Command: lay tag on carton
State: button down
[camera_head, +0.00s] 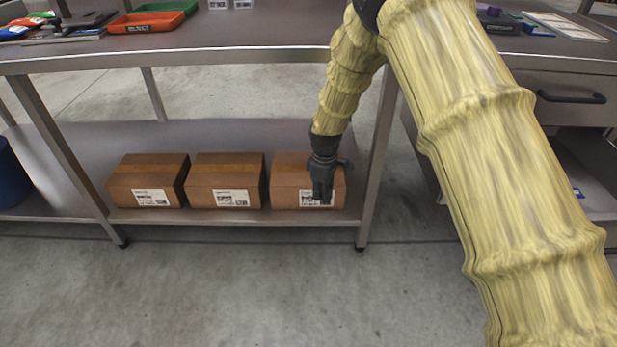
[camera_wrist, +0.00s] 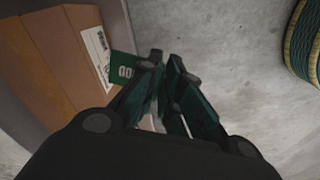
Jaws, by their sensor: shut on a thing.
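Three brown cartons stand in a row on the lower shelf: a left carton (camera_head: 148,181), a middle carton (camera_head: 225,181) and a right carton (camera_head: 290,183). Each has a white label on its front. My gripper (camera_head: 322,197) hangs in front of the right carton and partly hides its front and label. In the wrist view my gripper (camera_wrist: 166,62) is shut on a green tag (camera_wrist: 124,68) with white lettering, partly hidden by the fingers. A carton (camera_wrist: 62,50) with its label shows left of the tag. I cannot tell whether the tag touches it.
The lower shelf (camera_head: 85,155) has free room behind the cartons. The table top (camera_head: 250,35) overhangs them, and a table leg (camera_head: 378,160) stands just right of the right carton. An orange tray (camera_head: 146,22) lies on top. A blue bin (camera_head: 8,178) is at far left.

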jog(key=shift+w+a+f+b, duration=0.3)
jog(key=shift+w+f, duration=0.1)
jog(key=shift+f, duration=0.2)
jog(key=b, duration=0.6)
send_over(308, 180)
jog(key=s, duration=0.1)
jog(key=shift+f+n, duration=0.3)
jog(key=shift+f, duration=0.5)
jog(key=shift+w+r, duration=0.1)
jog(key=shift+w, duration=0.25)
jog(key=shift+f+b, duration=1.1)
jog(key=shift+f, duration=0.7)
jog(key=shift+r, duration=0.1)
jog(key=c, duration=1.6)
grip_release()
